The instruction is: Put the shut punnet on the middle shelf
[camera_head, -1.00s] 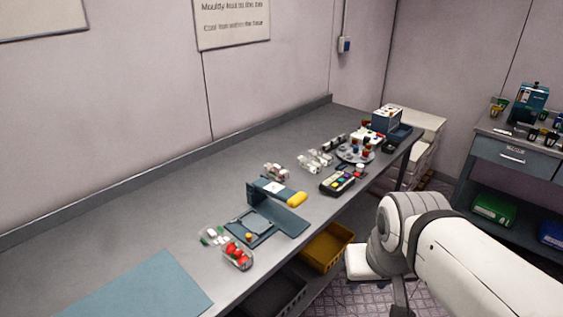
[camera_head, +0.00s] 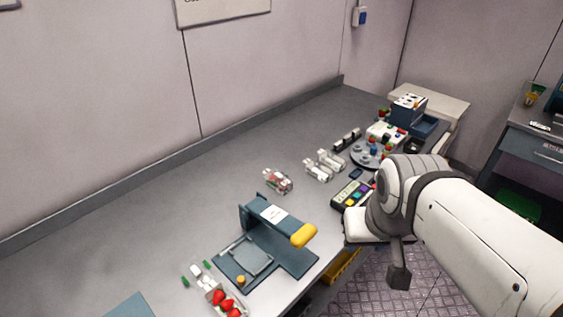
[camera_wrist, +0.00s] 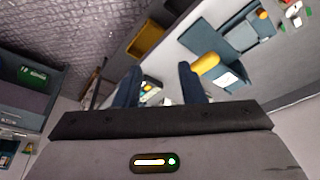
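A clear punnet (camera_head: 277,180) with something pale and reddish in it sits on the grey bench, behind the blue press; it looks closed, but it is too small to be sure. Another clear punnet (camera_head: 229,301) holding red strawberries is at the bench's near edge, partly cut off by the frame. My gripper (camera_wrist: 160,80) shows two dark blue fingers standing apart in the wrist view, with nothing seen held between them. It is away from both punnets, over the floor side of the bench. I cannot make out a middle shelf.
A blue press (camera_head: 268,240) with a yellow handle stands on the bench's front part. Beyond it are white containers (camera_head: 325,165), a keypad device (camera_head: 350,193) and a round tray (camera_head: 358,153). A yellow crate (camera_wrist: 146,39) is below the bench. The bench's left part is mostly clear.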

